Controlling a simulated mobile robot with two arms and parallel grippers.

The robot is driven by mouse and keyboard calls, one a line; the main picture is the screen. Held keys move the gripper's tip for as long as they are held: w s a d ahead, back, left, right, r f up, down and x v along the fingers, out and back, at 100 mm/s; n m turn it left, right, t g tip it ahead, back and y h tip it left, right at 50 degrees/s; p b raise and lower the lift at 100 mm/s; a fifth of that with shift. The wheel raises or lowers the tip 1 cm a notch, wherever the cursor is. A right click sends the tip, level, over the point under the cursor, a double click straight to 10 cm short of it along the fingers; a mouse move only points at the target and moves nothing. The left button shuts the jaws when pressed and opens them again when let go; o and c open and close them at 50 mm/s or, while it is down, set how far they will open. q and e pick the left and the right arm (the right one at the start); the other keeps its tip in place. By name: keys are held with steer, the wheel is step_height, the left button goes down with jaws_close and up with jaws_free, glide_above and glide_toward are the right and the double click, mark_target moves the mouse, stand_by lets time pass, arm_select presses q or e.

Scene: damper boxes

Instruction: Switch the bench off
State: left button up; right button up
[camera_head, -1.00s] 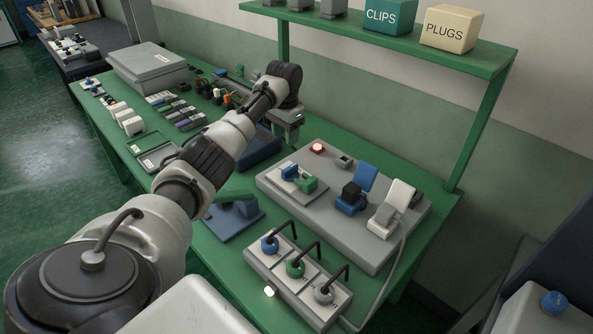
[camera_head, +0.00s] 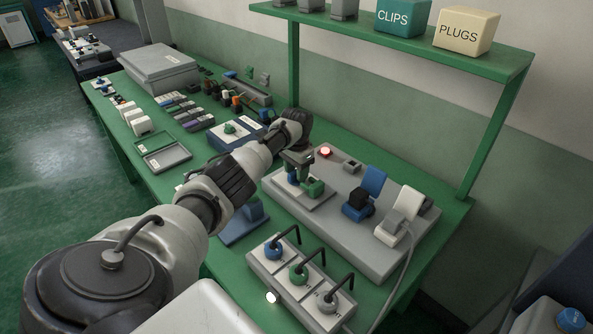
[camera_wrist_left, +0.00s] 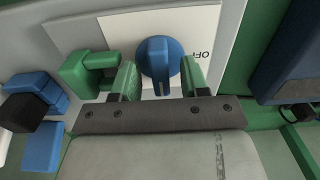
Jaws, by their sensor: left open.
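The grey bench panel (camera_head: 385,250) has a red lit lamp (camera_head: 325,152) near its back left corner. A blue switch knob (camera_wrist_left: 160,60) sits on a white plate (camera_wrist_left: 118,28) marked OFF, and a green clamp-like part (camera_wrist_left: 80,72) stands beside it. In the head view the green part (camera_head: 315,187) is in sight, but the knob is mostly hidden by my gripper. My left gripper (camera_head: 297,172) is open over the knob. In the left wrist view its green-tipped fingers (camera_wrist_left: 160,76) stand either side of the knob, with gaps showing. My right gripper is out of view.
A blue hinged flap (camera_head: 374,181) and a white one (camera_head: 407,202) stand up on the panel to the right. A green shelf (camera_head: 400,39) overhangs the back.

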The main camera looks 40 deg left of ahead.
arm_select(q)
steer(key=shift+f, duration=0.15)
jaws_close()
